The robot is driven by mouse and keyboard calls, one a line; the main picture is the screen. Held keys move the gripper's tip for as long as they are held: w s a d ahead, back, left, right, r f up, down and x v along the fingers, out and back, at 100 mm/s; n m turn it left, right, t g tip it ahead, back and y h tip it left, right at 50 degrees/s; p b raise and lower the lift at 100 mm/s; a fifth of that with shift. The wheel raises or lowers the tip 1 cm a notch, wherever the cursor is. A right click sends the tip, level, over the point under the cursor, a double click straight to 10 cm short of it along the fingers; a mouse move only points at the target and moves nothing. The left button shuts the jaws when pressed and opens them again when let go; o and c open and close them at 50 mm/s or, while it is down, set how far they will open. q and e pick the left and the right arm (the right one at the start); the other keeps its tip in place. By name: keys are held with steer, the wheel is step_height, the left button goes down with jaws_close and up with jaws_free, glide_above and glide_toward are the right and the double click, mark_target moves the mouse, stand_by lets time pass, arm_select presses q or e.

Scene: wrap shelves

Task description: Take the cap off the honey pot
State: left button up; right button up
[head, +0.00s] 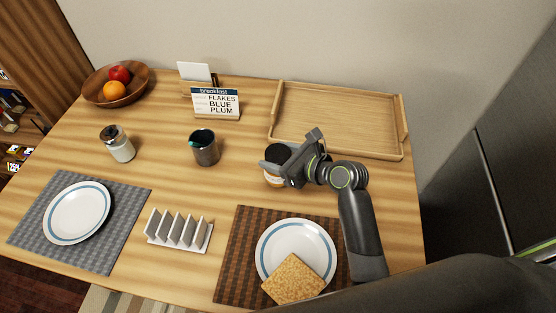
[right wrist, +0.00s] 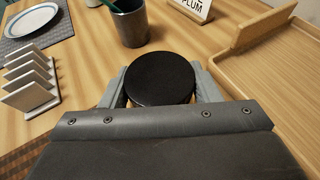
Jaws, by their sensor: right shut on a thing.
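The honey pot (head: 273,182) stands on the table right of the middle. It has a pale and amber body, mostly hidden behind my right gripper. Its black round cap (head: 277,152) shows above the gripper's fingers. My right gripper (head: 272,167) is shut on the cap. In the right wrist view the cap (right wrist: 160,78) sits between the two grey fingers, one on each side. The fingers hide the join, so I cannot tell whether the cap rests on the pot or is lifted slightly. My left gripper is not in view.
A wooden tray (head: 337,146) lies behind the pot. A dark cup (head: 205,149) stands to its left. A toast rack (head: 178,231), a plate with toast (head: 294,240) and a menu stand (head: 215,103) are nearby. The table between cup and pot is clear.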

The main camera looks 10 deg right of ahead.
step_height(320, 180, up, 8)
steer(key=shift+r+p, duration=0.2)
steer(key=shift+p, duration=0.5)
steer(key=o, duration=0.6)
steer(key=c, duration=0.8)
steer(key=shift+o, duration=0.2)
steer(key=shift+d, duration=0.1)
